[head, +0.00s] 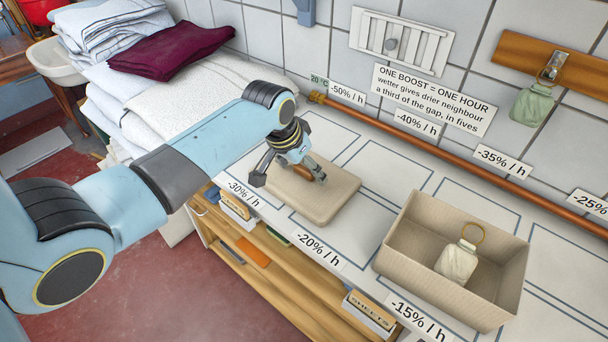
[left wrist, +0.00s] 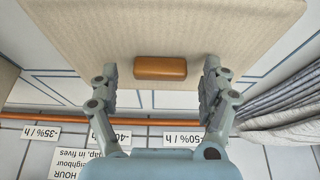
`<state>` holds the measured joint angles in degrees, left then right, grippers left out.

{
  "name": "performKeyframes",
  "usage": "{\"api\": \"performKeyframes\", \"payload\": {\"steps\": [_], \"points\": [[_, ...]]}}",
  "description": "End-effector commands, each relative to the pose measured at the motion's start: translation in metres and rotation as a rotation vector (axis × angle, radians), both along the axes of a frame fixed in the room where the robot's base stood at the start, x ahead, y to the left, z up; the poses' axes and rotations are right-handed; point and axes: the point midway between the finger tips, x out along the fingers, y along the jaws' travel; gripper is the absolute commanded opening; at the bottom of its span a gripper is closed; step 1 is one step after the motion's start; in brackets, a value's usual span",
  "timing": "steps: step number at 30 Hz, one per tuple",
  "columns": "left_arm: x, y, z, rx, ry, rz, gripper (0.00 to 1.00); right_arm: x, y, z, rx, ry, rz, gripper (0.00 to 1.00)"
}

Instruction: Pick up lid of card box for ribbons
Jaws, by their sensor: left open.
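The beige lid (head: 325,198) of the card box lies flat on the white counter, inside a blue-outlined field. Its brown handle block shows clearly in the left wrist view (left wrist: 160,68). My left gripper (head: 290,178) is over the lid with its fingers open. In the left wrist view the gripper's fingers (left wrist: 161,85) stand on either side of the handle, apart from it. The open card box (head: 400,262) stands to the right on the counter, with a pale green pouch (head: 457,262) with a ring inside. My right gripper is not in view.
Folded white towels (head: 190,95) and a dark red cloth (head: 170,52) are stacked left of the lid. A copper pipe (head: 430,150) runs along the tiled wall behind. A green pouch (head: 532,105) hangs from a wooden rail. Counter between lid and box is clear.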

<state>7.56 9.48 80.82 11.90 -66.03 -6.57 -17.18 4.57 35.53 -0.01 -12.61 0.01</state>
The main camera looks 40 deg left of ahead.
Motion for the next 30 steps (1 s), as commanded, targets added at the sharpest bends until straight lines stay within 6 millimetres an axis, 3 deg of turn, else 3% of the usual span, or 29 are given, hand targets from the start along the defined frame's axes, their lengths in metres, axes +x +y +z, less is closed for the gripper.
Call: {"api": "performKeyframes", "payload": {"steps": [2, 15, 24, 30], "points": [[0.0, 0.0, 0.0, 0.0, 0.001, 0.0, 0.78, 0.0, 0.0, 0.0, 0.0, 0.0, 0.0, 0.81], [-0.001, 0.0, -0.001, -0.001, 0.003, 0.001, 0.21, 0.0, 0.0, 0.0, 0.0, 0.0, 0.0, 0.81], [-0.001, 0.0, 0.003, -0.001, 0.004, 0.001, 0.19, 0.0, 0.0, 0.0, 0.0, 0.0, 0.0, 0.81], [0.0, 0.0, 0.038, 0.001, -0.002, -0.001, 0.19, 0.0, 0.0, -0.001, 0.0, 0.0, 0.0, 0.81]]}}
